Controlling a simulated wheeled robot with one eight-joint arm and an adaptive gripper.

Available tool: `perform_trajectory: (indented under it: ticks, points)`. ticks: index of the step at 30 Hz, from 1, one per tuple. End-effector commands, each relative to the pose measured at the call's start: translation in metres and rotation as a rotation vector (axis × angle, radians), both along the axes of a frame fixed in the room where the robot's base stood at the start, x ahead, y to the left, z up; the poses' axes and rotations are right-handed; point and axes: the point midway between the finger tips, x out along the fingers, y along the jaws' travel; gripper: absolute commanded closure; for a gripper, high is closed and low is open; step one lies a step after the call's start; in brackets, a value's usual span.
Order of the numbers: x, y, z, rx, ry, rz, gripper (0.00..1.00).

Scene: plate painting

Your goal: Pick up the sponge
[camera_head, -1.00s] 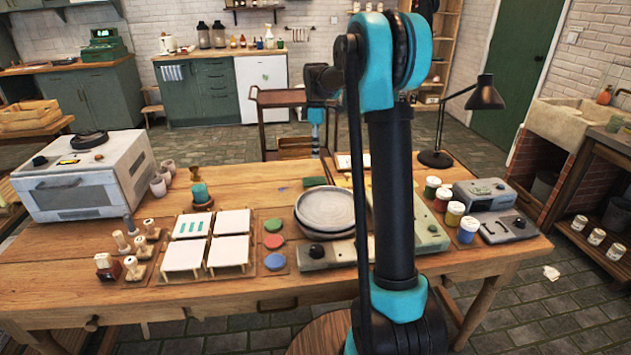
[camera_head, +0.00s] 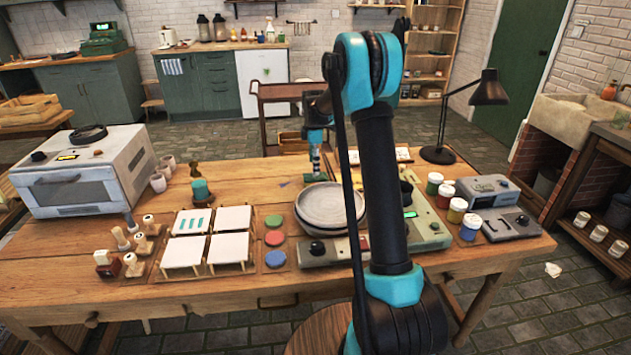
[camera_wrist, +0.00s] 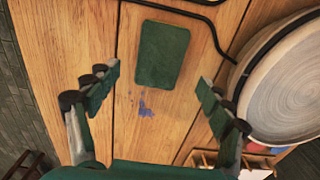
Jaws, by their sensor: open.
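The sponge is a dark green rectangular block (camera_wrist: 162,54). It lies flat on the wooden table near its back edge, behind the plates. My gripper (camera_wrist: 158,80) is open and empty, with its fingers spread wider than the sponge. In the wrist view the sponge is ahead of the fingertips, between their lines and apart from them. In the head view my gripper (camera_head: 315,163) hangs over the back of the table, and the sponge is largely hidden around it.
A grey plate stack (camera_head: 328,208) stands close beside the sponge; it also shows in the wrist view (camera_wrist: 290,90). A dark curved rod (camera_wrist: 205,30) lies near the sponge. Blue specks (camera_wrist: 145,108) mark the wood.

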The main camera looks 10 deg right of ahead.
Motion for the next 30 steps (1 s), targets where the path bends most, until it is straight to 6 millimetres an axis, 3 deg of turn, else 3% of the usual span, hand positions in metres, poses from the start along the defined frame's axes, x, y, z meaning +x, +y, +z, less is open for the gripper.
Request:
perform_trajectory:
  ticks: [5, 15, 23, 30]
  points:
    - [0.0, -0.001, -0.01, 0.0, 0.0, -0.001, 0.2]
    - [0.002, -0.006, -0.053, 0.0, 0.0, 0.0, 0.2]
    - [0.001, -0.006, -0.057, 0.0, 0.0, 0.0, 0.2]
    - [0.001, -0.006, -0.056, 0.0, 0.0, 0.0, 0.46]
